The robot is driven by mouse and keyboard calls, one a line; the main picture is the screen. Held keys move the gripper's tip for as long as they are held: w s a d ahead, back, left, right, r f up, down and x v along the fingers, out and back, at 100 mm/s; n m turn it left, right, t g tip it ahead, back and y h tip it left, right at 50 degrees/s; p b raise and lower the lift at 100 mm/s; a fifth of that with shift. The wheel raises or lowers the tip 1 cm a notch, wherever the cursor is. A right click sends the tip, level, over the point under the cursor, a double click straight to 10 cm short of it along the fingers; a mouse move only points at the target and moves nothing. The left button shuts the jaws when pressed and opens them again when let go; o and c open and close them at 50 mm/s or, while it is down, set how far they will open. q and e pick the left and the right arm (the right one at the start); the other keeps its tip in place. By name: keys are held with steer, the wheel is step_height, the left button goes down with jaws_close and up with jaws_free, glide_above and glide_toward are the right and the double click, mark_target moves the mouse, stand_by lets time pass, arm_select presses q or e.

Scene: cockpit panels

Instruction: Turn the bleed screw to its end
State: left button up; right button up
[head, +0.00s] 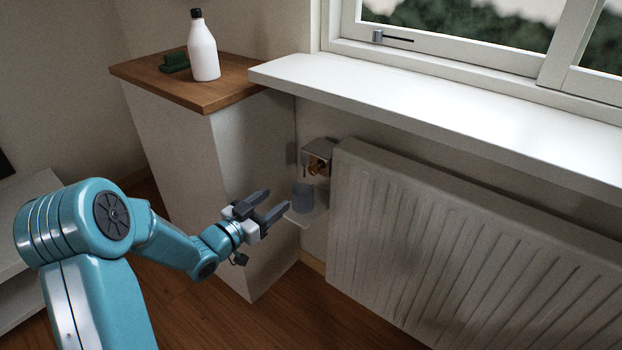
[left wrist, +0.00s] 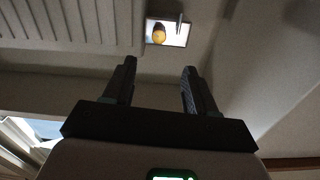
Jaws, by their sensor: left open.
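The brass bleed screw (head: 316,167) sits in a small metal bracket at the left end of the white radiator (head: 440,240). In the left wrist view it is a yellow-orange round knob (left wrist: 158,34) in a bright plate, beyond and between my fingertips. My left gripper (head: 278,201) is open and empty, with its two dark fingers apart. It is in front of the screw and lower left of it in the head view, not touching it. The screw's turn angle is too small to read. My right gripper is in neither view.
A grey cup (head: 303,198) stands on a small white shelf (head: 306,217) below the screw, near my left fingertips. A white cabinet with a wooden top (head: 140,73) bears a white bottle (head: 203,50) and a green item (head: 175,62). The windowsill (head: 440,100) overhangs the radiator.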

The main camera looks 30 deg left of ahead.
mark_target(312, 172)
arm_select(q)
steer(key=w+b, duration=0.1)
steer(key=w, duration=0.3)
steer(key=w+d+b, duration=0.1)
steer(key=w, duration=0.9)
steer(key=shift+d+b, duration=0.15)
steer(key=shift+b, duration=0.25)
steer(key=shift+w, duration=0.5)
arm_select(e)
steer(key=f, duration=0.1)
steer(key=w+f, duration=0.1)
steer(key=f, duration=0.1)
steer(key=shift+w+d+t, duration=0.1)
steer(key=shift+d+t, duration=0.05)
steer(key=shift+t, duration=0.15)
arm_select(q)
steer(key=c, duration=1.1)
